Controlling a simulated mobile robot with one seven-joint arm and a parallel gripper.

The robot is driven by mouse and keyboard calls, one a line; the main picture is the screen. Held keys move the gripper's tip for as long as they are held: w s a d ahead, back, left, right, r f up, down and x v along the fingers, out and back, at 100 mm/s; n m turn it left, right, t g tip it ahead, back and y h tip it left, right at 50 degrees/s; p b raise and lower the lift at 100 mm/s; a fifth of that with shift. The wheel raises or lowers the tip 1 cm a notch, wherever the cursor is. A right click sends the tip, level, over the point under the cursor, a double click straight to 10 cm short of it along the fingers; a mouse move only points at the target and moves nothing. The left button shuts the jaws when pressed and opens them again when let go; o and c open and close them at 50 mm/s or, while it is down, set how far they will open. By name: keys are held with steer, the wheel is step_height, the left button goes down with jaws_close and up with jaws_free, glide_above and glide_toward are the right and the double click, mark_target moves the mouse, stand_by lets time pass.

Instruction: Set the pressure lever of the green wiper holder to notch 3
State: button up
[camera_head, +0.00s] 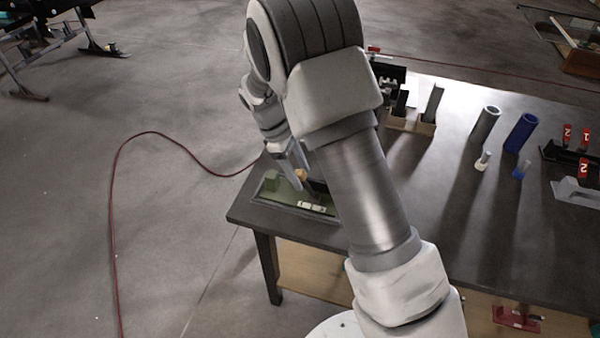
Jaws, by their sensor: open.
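The green wiper holder (271,184) sits at the left front corner of the dark table (440,210). A small orange-tan knob (301,174) shows above it, which may be the end of the pressure lever. White label plates (312,207) lie along its front edge. My gripper (297,178) is pointed down at the holder, right by the knob, and is open. Whether it touches the knob cannot be told. My arm hides the right part of the holder, and the notches are too small to read.
A wooden block with dark uprights (412,124) stands behind my arm. A grey tube (486,122) and a blue tube (521,132) stand to the right, with small pegs before them. Red number tags (584,167) are at the far right. A red cable (115,215) lies on the floor.

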steer(key=shift+d+f, duration=0.1)
steer(key=shift+f, duration=0.15)
jaws_close()
stand_by(1.4)
